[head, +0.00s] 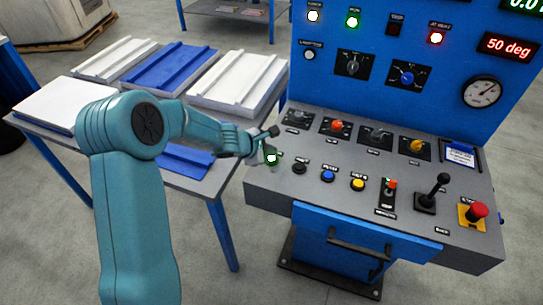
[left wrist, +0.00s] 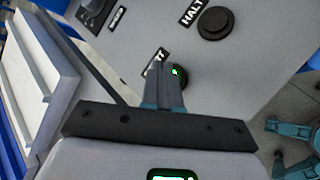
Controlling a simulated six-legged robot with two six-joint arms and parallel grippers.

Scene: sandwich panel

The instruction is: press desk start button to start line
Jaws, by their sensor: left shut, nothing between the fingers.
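My right gripper is not in view.
A black HALT button (head: 300,168), blue button (head: 328,176) and yellow button (head: 358,184) sit to the right. Farther right are a black lever (head: 432,190) and red emergency button (head: 477,211). A table (head: 200,181) with panels stands left of the desk.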

